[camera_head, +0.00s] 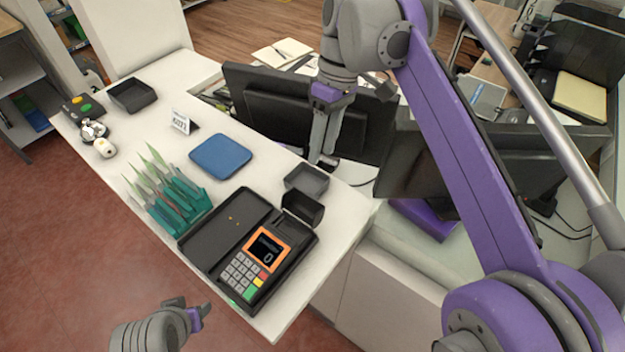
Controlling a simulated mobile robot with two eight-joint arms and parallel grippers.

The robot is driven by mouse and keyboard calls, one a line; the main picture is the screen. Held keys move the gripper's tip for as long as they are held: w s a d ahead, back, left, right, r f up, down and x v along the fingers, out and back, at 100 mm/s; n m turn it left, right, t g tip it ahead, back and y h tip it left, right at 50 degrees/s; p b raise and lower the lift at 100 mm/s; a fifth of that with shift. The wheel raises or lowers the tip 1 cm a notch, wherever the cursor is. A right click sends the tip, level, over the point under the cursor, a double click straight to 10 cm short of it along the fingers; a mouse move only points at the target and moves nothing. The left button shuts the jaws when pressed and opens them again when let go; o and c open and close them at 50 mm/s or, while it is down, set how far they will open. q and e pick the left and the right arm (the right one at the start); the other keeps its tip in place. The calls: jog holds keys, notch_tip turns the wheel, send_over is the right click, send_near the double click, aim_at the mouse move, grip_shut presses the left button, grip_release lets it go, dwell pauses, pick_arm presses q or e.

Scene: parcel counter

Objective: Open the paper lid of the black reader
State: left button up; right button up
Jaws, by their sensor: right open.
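The black reader (300,253) lies on the white counter near its front right corner. It has an orange-framed screen (266,248) reading 0 and a keypad (242,272). A dark flap (303,207), which looks like the paper lid, stands raised at the reader's far end. My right gripper (323,160) is open and empty, fingers pointing down, beyond the reader and flap and in front of a monitor. It is apart from the flap. My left gripper (192,308) is low at the bottom left, off the counter's front edge; its finger gap is unclear.
A flat black tray (225,228) adjoins the reader's left side. A small dark open box (307,179) stands behind the flap. Green holders with upright sheets (175,205) and a blue pad (221,156) are farther left. Monitors (275,115) stand behind the counter.

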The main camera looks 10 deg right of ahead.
aim_at(311, 196)
jog(key=b+x, duration=0.1)
jog(key=x, duration=0.8)
jog(key=shift+a+f, duration=0.15)
jog(key=shift+f, duration=0.25)
grip_shut()
